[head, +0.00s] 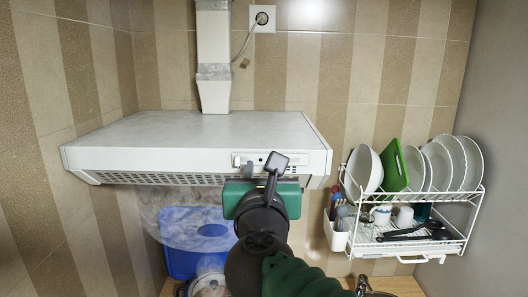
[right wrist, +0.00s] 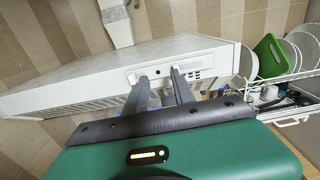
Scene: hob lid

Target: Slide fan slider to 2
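The white range hood (head: 190,135) is on the tiled wall, with a small control strip (head: 245,160) at the right of its front edge. A small light piece, perhaps the fan slider, shows at the strip's left end; its setting is too small to read. The hood also shows in the right wrist view (right wrist: 60,93). My right gripper (head: 273,165) is in front of the strip and hides part of it. In the right wrist view its two fingers (right wrist: 158,76) are apart, tips close to the strip, with nothing clearly held. Contact cannot be told. My left gripper is out of view.
A white dish rack (head: 410,258) with plates and a green board (head: 394,167) hangs to the right of the hood. A blue bin-like container (head: 185,262) is below the hood, behind a hazy cloud (head: 170,222). The duct (head: 214,50) rises above.

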